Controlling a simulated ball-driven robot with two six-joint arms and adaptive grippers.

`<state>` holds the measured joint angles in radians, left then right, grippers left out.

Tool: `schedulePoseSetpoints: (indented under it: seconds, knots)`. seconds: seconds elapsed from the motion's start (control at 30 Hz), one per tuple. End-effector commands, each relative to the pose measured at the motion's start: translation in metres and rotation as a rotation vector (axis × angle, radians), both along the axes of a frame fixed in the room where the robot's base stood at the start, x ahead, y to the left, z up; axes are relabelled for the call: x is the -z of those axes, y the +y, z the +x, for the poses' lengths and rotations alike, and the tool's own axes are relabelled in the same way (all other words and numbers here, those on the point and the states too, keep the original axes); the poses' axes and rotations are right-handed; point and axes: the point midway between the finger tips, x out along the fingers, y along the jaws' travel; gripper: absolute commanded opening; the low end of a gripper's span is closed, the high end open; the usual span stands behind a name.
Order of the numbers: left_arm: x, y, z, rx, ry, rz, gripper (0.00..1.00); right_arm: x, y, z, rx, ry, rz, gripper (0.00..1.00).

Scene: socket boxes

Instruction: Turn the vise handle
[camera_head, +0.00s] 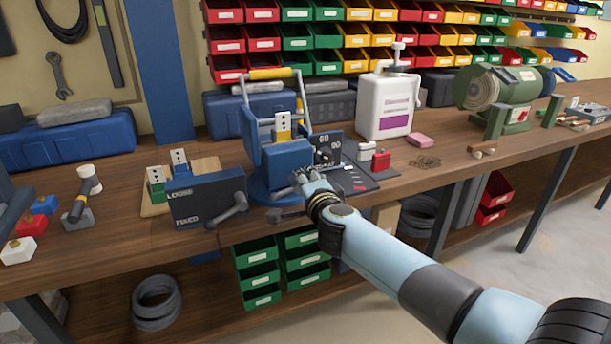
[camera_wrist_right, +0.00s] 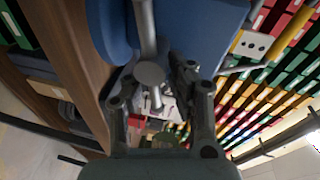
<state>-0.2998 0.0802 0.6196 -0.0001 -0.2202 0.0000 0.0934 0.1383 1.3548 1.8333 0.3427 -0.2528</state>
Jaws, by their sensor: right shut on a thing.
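The blue vise (camera_head: 284,160) stands at the front edge of the workbench; its blue body also fills the top of the right wrist view (camera_wrist_right: 205,30). The grey vise handle (camera_wrist_right: 146,30) comes down in the right wrist view with a round end piece between my fingers. My right gripper (camera_head: 304,180) is at the front of the vise, and its fingers (camera_wrist_right: 155,98) are shut on the handle. In the head view the gripper covers most of that spot. My left gripper is not in view.
A dark box marked LOOSE and FIXED (camera_head: 200,192) with a grey lever stands left of the vise. A dial panel (camera_head: 328,148) is close on the right. A white jug (camera_head: 385,105) and a grinder (camera_head: 505,87) stand further right.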

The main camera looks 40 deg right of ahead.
Motion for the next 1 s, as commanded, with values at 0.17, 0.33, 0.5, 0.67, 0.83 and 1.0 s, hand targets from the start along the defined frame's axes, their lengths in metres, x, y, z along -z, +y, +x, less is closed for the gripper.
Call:
schedulePoseSetpoints:
  seconds: [0.17, 0.33, 0.5, 0.67, 0.83, 1.0]
  knots:
    - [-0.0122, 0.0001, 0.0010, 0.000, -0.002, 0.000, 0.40, 0.0133, -0.0001, -0.0060, 0.002, -0.016, 0.161, 0.00]
    - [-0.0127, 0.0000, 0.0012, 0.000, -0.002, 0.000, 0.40, 0.0164, 0.0003, -0.0061, 0.002, -0.029, 0.215, 0.00]
    - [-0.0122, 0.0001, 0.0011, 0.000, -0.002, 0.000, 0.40, 0.0171, 0.0008, -0.0061, 0.001, -0.029, 0.214, 0.00]
    - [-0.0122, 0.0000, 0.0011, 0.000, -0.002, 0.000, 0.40, 0.0173, 0.0010, -0.0062, 0.000, -0.028, 0.213, 0.32]
    - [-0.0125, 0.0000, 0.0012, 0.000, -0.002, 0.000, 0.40, 0.0149, 0.0006, -0.0050, 0.000, -0.031, 0.211, 0.51]
    - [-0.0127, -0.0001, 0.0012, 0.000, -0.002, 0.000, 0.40, 0.0124, 0.0002, -0.0038, -0.001, -0.035, 0.210, 0.51]
